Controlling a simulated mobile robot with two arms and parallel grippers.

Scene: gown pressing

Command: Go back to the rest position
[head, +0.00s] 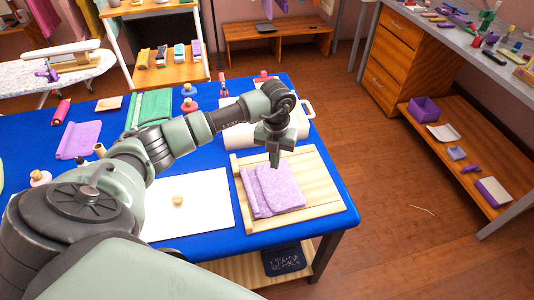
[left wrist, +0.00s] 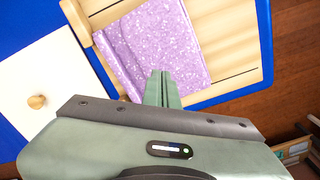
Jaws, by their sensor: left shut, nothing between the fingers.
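My left gripper (head: 274,158) is shut and empty. It hangs above the back part of the wooden board on the blue table, over a folded purple speckled cloth (head: 278,188). In the left wrist view the shut fingers (left wrist: 163,88) point at the near edge of the cloth (left wrist: 155,45), and I cannot tell from these views how high they are above it. The cloth lies on the light wooden board (head: 318,205), which also shows in the left wrist view (left wrist: 237,50). My right gripper is not in view.
A white appliance (head: 300,112) stands behind my gripper. Open wooden floor (head: 400,200) lies to the right.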

